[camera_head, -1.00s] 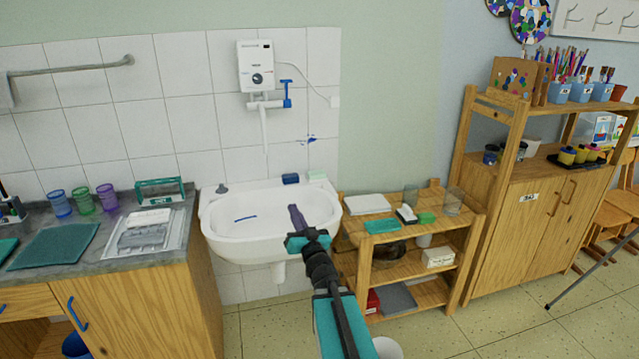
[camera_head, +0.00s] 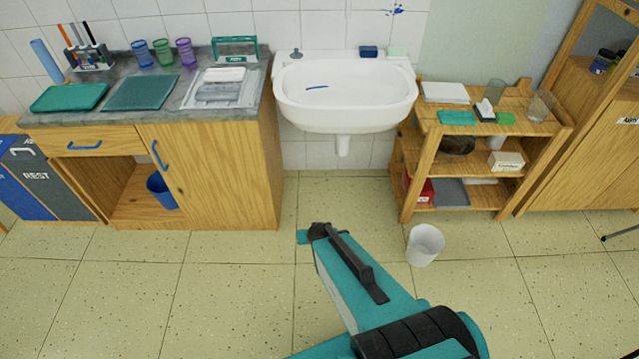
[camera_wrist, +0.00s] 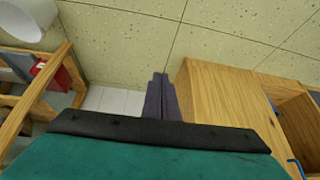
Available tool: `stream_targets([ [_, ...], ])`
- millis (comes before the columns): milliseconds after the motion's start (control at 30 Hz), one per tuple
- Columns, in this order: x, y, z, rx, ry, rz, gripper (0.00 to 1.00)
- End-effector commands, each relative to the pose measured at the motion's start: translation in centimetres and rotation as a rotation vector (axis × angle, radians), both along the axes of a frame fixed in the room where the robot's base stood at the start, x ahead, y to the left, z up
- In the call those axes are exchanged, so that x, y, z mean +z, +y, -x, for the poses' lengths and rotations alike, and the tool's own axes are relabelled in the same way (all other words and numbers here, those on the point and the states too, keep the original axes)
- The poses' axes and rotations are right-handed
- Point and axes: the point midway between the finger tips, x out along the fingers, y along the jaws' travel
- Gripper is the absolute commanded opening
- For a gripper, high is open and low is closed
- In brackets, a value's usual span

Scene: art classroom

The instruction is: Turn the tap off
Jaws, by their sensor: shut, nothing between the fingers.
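The tap's wall unit, with its blue lever, is out of both current views. At most the tip of its white spout (camera_head: 347,8) shows at the top edge of the head view. The white sink basin (camera_head: 340,112) hangs on the tiled wall, with a blue streak inside it. My gripper (camera_wrist: 162,78) is shut and empty in the wrist view, its dark fingers together, with floor and wall tiles beyond. In the head view my arm is low in front of the sink, and the fingers are hidden there.
A wooden cabinet (camera_head: 215,185) with a grey counter stands left of the sink. A wooden shelf (camera_head: 405,160) with small items stands right. A white bin (camera_head: 425,244) is on the floor near my arm. Floor between cabinet and shelf is clear.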

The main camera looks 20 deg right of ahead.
Motion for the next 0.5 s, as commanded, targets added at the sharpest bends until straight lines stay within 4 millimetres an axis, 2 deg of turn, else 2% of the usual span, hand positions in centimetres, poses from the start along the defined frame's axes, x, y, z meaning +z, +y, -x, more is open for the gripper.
stream_targets([
  [100, -3.0, 1.7, 5.0, 0.035, 0.172, -0.003, 0.00],
  [200, -4.8, 2.8, 9.1, 0.069, 0.315, -0.009, 0.00],
  [367, -6.3, 4.3, 15.5, 0.127, 0.534, -0.028, 0.00],
  [500, -6.4, 5.3, 20.6, 0.186, 0.715, -0.055, 0.00],
])
